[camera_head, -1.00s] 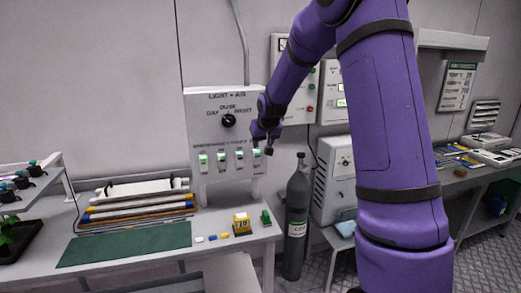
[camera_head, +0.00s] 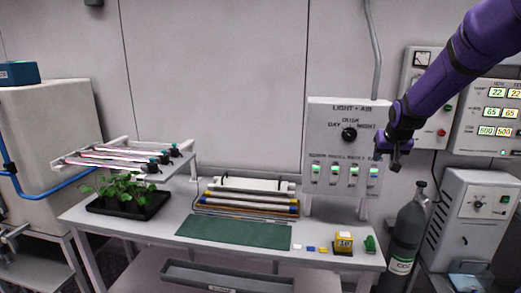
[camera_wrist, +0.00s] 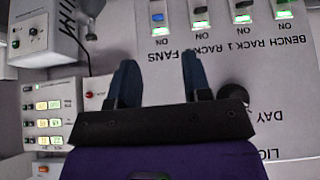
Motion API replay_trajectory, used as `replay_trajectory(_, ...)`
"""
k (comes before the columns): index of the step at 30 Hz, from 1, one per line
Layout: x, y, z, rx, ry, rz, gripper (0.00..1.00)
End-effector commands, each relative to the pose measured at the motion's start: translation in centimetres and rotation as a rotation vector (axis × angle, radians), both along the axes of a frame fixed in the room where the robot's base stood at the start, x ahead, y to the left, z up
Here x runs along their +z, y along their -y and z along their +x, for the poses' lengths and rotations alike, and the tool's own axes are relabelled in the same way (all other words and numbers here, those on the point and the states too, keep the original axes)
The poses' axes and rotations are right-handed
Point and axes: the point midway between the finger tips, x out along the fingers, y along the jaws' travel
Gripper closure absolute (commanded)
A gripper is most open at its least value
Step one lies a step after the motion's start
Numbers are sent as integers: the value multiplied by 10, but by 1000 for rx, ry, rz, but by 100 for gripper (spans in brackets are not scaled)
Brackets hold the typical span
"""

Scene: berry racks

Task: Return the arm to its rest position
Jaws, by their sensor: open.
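My purple arm (camera_head: 452,72) reaches in from the upper right in the head view. The panel's switches appear upside down beyond the fingertips there. I cannot tell the exact gap between fingers and panel.
The bench (camera_head: 130,222) below holds a plant tray (camera_head: 105,207), a rack of tubes (camera_head: 175,166), a green mat (camera_head: 235,232) and a yellow block (camera_head: 344,240). A gas cylinder (camera_head: 407,230) stands right of the bench. A white cabinet (camera_head: 470,215) stands further right.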

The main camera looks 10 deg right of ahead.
Motion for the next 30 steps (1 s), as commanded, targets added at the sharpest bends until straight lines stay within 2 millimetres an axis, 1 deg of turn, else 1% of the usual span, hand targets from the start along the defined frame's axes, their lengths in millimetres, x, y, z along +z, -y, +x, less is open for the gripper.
replay_trajectory(1, 11, -7, -8, 8, 3, -2, 55)
replay_trajectory(5, 38, -31, -40, 33, -7, -4, 55)
replay_trajectory(6, 46, -39, -52, 41, -11, -3, 55)
replay_trajectory(11, 74, -68, -101, 76, -27, -5, 55)
replay_trajectory(15, 93, -91, -146, 106, -41, -3, 55)
replay_trajectory(17, 98, -99, -166, 119, -47, -3, 55)
replay_trajectory(22, 110, -121, -224, 157, -61, 1, 55)
replay_trajectory(26, 112, -135, -268, 186, -73, 6, 55)
replay_trajectory(30, 110, -147, -314, 218, -87, 10, 55)
